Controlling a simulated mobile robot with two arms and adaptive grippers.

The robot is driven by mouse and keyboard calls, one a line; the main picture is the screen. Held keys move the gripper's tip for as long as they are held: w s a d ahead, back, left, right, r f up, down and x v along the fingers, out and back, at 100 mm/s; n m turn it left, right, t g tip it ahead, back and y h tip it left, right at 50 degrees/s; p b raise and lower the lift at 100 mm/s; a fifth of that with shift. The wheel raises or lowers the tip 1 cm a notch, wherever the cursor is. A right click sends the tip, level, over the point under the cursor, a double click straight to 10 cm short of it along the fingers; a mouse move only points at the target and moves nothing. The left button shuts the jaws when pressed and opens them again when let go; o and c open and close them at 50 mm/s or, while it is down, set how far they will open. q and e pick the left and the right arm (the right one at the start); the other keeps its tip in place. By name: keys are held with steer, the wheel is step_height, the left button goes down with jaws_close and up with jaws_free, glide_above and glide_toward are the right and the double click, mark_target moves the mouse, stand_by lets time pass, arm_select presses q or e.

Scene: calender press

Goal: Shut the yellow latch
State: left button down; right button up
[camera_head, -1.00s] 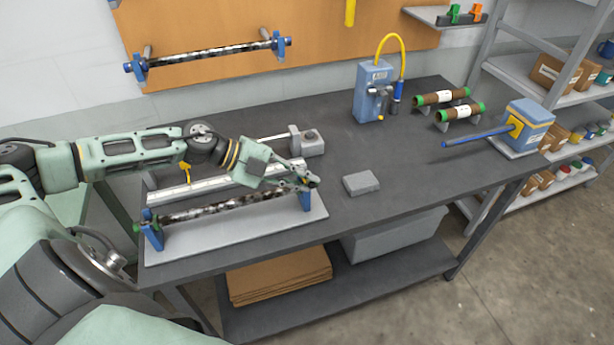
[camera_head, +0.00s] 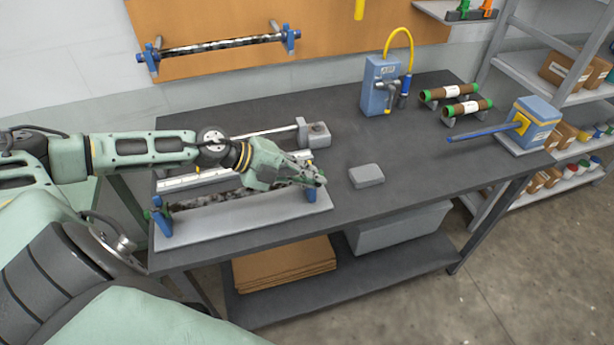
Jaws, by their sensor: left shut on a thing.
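The press stands at the left of the bench, with a pale grey base plate (camera_head: 245,221), a blue left end bracket (camera_head: 161,222) and a dark mottled roller (camera_head: 205,199). The roller's right end and the right bracket are mostly hidden behind my left gripper. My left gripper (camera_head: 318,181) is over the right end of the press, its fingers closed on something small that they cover. I cannot tell whether that is the yellow latch. A small yellow piece (camera_head: 197,169) shows below my left arm, partly hidden. My right gripper is not in view.
A loose grey block (camera_head: 367,176) lies just right of the press. A blue-grey box with a yellow hose (camera_head: 380,85), two brown rolls (camera_head: 449,92) and a blue box with a long blue rod (camera_head: 480,133) stand further right. The bench between is clear.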

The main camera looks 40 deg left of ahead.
arm_select(q)
steer(key=c, duration=1.9)
jaws_free()
steer(key=shift+s+d+f, duration=0.25)
steer(key=shift+s+f, duration=0.15)
steer(key=shift+f, duration=0.05)
steer(key=shift+o, duration=0.3)
steer(key=shift+w+r, duration=0.1)
steer(key=shift+w, duration=0.25)
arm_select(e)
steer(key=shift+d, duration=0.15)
arm_select(q)
steer(key=v, duration=0.7)
steer(key=shift+a+r, duration=0.2)
steer(key=shift+s, duration=0.15)
